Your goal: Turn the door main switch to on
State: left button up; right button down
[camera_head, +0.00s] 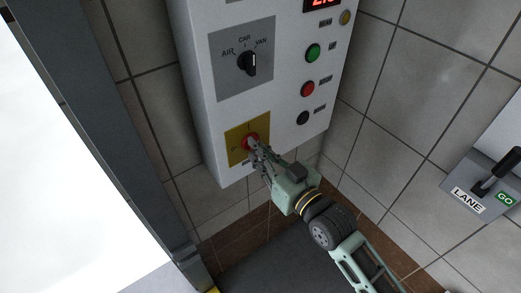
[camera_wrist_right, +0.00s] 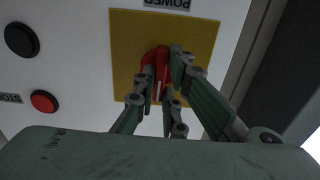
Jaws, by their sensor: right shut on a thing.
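The main switch is a red rotary knob (camera_head: 250,141) on a yellow plate (camera_head: 235,133) low on the white control box. In the right wrist view the red knob (camera_wrist_right: 157,58) sits on the yellow plate (camera_wrist_right: 125,50), with a POWER label beside the plate. My right gripper (camera_head: 257,146) is at the knob, its fingers (camera_wrist_right: 165,78) shut on the knob's red handle, one on each side. The fingers hide part of the handle, so I cannot tell its exact setting. My left gripper is not in view.
Above the plate is a black AIR/CAR/VAN selector (camera_head: 248,63). A green button (camera_head: 313,53), a red button (camera_head: 307,89) and a black button (camera_head: 303,118) line the box's right side. A LANE/GO lever panel (camera_head: 467,184) is on the tiled wall at right. A dark post stands left.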

jog(key=shift+f, duration=0.1)
jog(key=c, duration=1.8)
grip_release()
jog(key=v, duration=1.2)
